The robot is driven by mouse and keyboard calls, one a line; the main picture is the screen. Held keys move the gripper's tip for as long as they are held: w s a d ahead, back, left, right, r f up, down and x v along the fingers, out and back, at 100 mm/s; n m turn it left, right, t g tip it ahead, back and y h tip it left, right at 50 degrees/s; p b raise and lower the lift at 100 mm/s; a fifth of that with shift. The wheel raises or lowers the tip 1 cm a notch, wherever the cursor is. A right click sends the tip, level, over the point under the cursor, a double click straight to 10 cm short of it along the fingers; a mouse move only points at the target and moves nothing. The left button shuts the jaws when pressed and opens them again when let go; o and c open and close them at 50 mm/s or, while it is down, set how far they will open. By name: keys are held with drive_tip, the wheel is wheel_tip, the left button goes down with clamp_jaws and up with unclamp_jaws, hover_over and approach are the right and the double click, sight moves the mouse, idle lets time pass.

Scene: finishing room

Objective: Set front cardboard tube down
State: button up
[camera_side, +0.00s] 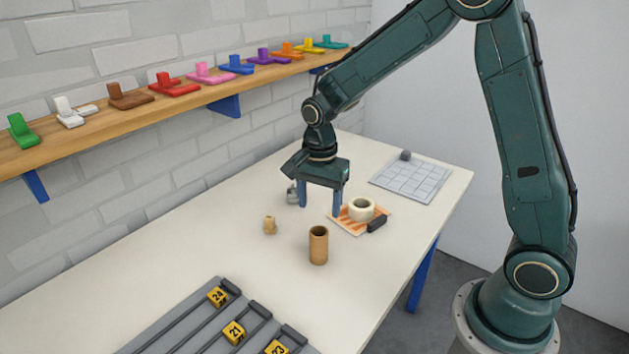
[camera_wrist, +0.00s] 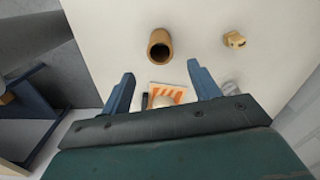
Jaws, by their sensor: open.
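The brown cardboard tube (camera_side: 318,246) stands upright on the pale table, its open end up. In the wrist view the tube (camera_wrist: 160,47) shows just beyond the fingertips, roughly centred between them. My gripper (camera_side: 320,210) is open with nothing between its blue fingers. It is behind the tube in the side view and apart from it. In the wrist view both fingers of my gripper (camera_wrist: 161,70) are spread wide. I see no second tube of this kind.
A small tan piece (camera_side: 269,225) stands left of the tube. A cream roll (camera_side: 361,209) and a dark block (camera_side: 376,224) rest on an orange-striped mat (camera_side: 345,226). A grey object (camera_side: 292,195) is near my gripper. A grey numbered rack (camera_side: 190,325) lies in front.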

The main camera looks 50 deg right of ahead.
idle(0.4)
drive_tip(key=shift+s+r+n, duration=0.2)
drive_tip(key=shift+r+n, duration=0.1)
drive_tip(key=shift+r, duration=0.25)
drive_tip(key=s+r+n+t, duration=0.3)
drive_tip(key=s+r+n, duration=0.4)
drive_tip(key=s+r, duration=0.3)
drive_tip(key=s+r+n+t, duration=0.1)
drive_tip(key=s+r+n, duration=0.1)
drive_tip(key=s+n, duration=0.2)
drive_tip(key=s+a+r+n+t, duration=0.1)
drive_tip(key=s+r+n, duration=0.2)
drive_tip(key=s, duration=0.4)
drive_tip(key=shift+s+r+n+t, duration=0.3)
drive_tip(key=shift+s+n, duration=0.1)
drive_tip(key=shift+n, duration=0.2)
